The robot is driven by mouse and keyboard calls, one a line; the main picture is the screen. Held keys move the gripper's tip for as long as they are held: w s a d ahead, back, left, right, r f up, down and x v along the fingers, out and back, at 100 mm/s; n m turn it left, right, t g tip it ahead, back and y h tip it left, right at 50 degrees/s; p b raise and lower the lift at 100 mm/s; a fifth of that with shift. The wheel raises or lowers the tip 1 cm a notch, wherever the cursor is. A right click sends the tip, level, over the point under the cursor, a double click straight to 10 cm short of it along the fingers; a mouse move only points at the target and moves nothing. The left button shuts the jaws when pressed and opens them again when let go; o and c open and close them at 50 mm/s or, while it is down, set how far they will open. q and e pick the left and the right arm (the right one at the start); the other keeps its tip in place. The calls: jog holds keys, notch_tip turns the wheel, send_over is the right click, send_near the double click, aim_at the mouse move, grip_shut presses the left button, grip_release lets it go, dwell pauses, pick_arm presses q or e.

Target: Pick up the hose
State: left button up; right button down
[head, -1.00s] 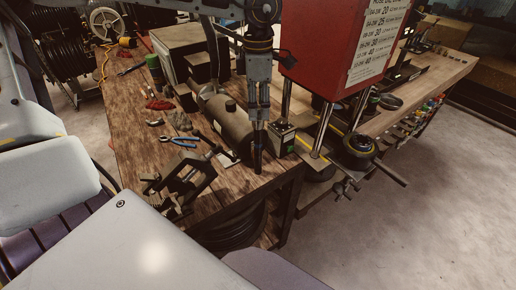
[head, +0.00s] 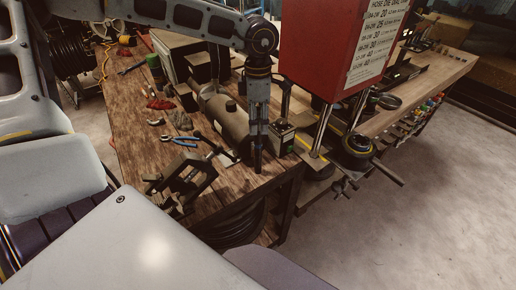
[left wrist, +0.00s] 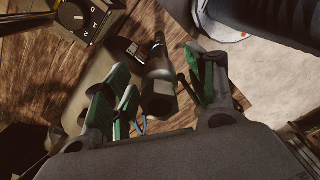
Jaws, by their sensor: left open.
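The hose (head: 258,158) is a short dark tube. In the head view it stands roughly upright near the front edge of the wooden bench, beside the grey cylindrical tank. My left gripper (head: 258,127) points down right over its upper part. In the left wrist view the hose (left wrist: 158,100) lies between the two green-padded fingers of the left gripper (left wrist: 155,95), its round open end towards the camera. The fingers are open, with a gap on the left side; contact on the right side I cannot tell. My right gripper is not in view.
The grey tank (head: 226,122) and a small black box (head: 281,138) stand close on either side of the gripper. The red crimper (head: 335,50) on metal posts is to the right. A dark clamp (head: 185,180) and blue pliers (head: 180,140) lie to the left.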

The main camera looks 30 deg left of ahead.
pick_arm(q)
grip_shut()
dwell(0.3)
jog(key=shift+r, duration=0.1)
jog(key=shift+r+b, duration=0.8)
jog(key=shift+r, duration=4.2)
jog(key=shift+f, duration=0.1)
